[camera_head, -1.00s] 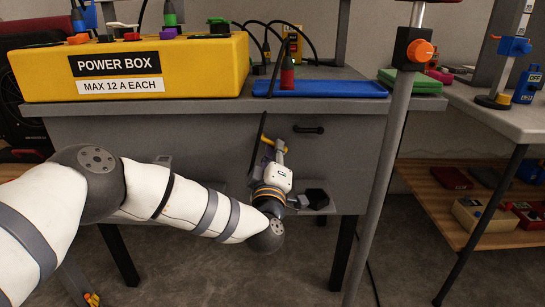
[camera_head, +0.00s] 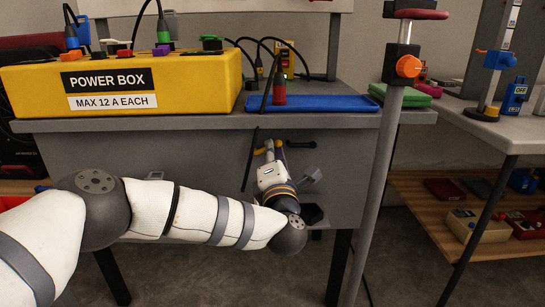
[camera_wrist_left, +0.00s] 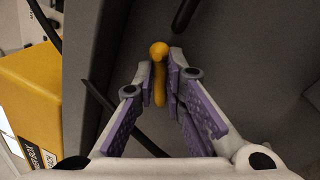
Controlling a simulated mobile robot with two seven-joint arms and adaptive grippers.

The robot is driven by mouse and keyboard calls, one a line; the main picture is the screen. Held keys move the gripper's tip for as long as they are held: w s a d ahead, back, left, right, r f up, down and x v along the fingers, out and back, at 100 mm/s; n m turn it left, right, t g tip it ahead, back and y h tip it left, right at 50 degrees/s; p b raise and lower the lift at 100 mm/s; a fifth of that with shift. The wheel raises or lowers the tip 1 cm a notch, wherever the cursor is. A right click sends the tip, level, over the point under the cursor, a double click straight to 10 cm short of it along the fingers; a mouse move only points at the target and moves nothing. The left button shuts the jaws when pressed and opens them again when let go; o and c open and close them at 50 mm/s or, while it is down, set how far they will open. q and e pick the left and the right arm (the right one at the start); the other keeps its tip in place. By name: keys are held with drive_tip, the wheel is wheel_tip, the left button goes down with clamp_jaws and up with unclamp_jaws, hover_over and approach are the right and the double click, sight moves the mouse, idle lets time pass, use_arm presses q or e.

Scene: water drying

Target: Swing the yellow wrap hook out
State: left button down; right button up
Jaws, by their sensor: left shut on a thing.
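The yellow wrap hook (camera_head: 262,150) is on the grey front panel under the bench top, left of a dark handle. In the left wrist view it is a short yellow rod (camera_wrist_left: 159,50) with a rounded end. My left gripper (camera_head: 268,155) is at the hook, and its fingers partly hide it in the head view. In the left wrist view its purple-padded fingers (camera_wrist_left: 164,75) are on either side of the hook, shut on it. My right gripper is not in view.
A black cable (camera_head: 250,160) hangs beside the hook. Above are the yellow power box (camera_head: 190,85) and a blue tray (camera_head: 340,103) on the bench top. The dark drawer handle (camera_head: 301,145) is just right of my gripper. A grey post (camera_head: 385,150) stands further right.

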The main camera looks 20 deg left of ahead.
use_arm(q)
drive_tip(key=n, duration=0.1)
drive_tip(key=r+n, duration=0.1)
drive_tip(key=n, duration=0.1)
drive_tip(key=shift+s+a+y, duration=0.1)
drive_tip(key=shift+a+y, duration=0.05)
drive_tip(key=shift+y, duration=0.15)
drive_tip(key=n, duration=0.3)
drive_tip(key=a+r+n+g, duration=0.1)
drive_tip(key=shift+s, duration=0.1)
drive_tip(key=n, duration=0.3)
drive_tip(key=shift+s+a+r+g+y, duration=0.1)
drive_tip(key=shift+a+r+g+y, duration=0.15)
drive_tip(key=shift+a+g+y, duration=0.15)
drive_tip(key=shift+s+a+r+n+g, duration=0.1)
drive_tip(key=shift+a+n+g, duration=0.15)
drive_tip(key=shift+n, duration=0.85)
drive_tip(key=shift+s+a+r+n+g, duration=0.15)
drive_tip(key=shift+a+n, duration=0.2)
drive_tip(key=shift+n, duration=0.75)
drive_tip(key=c, duration=1.7)
unclamp_jaws()
drive_tip(key=shift+o, duration=0.2)
drive_tip(key=v, duration=1.2)
